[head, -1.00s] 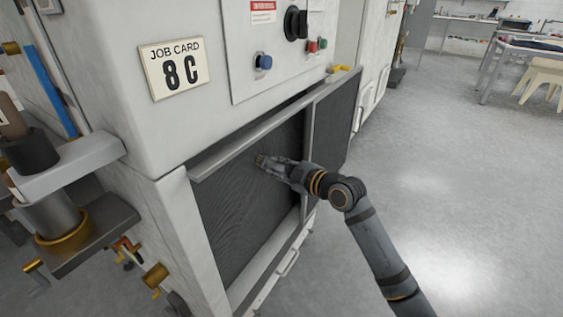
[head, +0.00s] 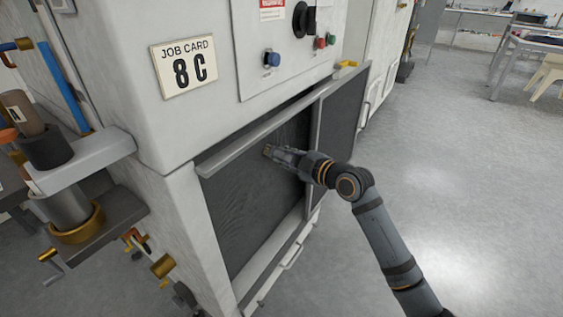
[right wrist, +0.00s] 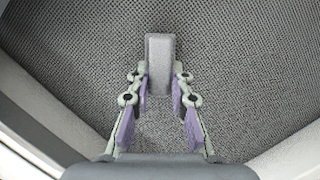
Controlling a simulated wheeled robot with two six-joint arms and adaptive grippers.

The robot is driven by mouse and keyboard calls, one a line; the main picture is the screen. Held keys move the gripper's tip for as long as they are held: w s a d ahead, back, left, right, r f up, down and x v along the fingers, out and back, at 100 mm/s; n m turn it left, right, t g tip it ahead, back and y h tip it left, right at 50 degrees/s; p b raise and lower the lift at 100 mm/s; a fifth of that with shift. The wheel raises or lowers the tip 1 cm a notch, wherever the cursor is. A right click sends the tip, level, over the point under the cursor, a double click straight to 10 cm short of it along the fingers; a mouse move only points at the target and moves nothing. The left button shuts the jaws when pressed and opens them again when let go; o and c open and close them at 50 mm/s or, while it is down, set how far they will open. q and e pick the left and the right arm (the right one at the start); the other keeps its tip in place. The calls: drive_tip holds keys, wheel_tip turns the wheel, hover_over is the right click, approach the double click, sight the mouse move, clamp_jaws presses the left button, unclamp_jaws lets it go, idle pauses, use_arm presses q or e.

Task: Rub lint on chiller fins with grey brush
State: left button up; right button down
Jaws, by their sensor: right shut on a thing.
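The dark chiller fins (head: 246,205) fill the opening low on the white machine. In the right wrist view they show as a grey textured surface (right wrist: 75,65). My right gripper (head: 270,151) is in front of the upper part of the fins. In the right wrist view, it (right wrist: 160,88) is shut on the grey brush (right wrist: 160,60), a plain grey block pointing at the fins. I cannot tell whether the brush touches them. I cannot make out the lint clearly. My left gripper is not in view.
A second dark framed panel (head: 341,112) stands right of the fins. A metal rail (head: 262,128) runs above the fins. The floor (head: 480,190) at right is clear.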

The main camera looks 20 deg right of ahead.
drive_tip(key=shift+w+d, duration=0.35)
drive_tip(key=shift+d, duration=0.15)
drive_tip(key=shift+w+d+f+b, duration=0.1)
drive_tip(key=shift+w+d+b, duration=0.65)
drive_tip(key=shift+d, duration=0.2)
drive_tip(key=w+d+b, duration=0.1)
drive_tip(key=d, duration=0.1)
drive_tip(key=w+d+b, duration=0.1)
drive_tip(key=w, duration=0.1)
drive_tip(key=shift+d, duration=0.35)
drive_tip(key=shift+s, duration=0.1)
drive_tip(key=shift+s+d+b, duration=0.5)
drive_tip(key=shift+s+d, duration=0.4)
drive_tip(key=shift+s, duration=0.25)
drive_tip(key=shift+s+d+b, duration=0.5)
drive_tip(key=shift+s+d, duration=0.4)
drive_tip(key=shift+s, duration=0.25)
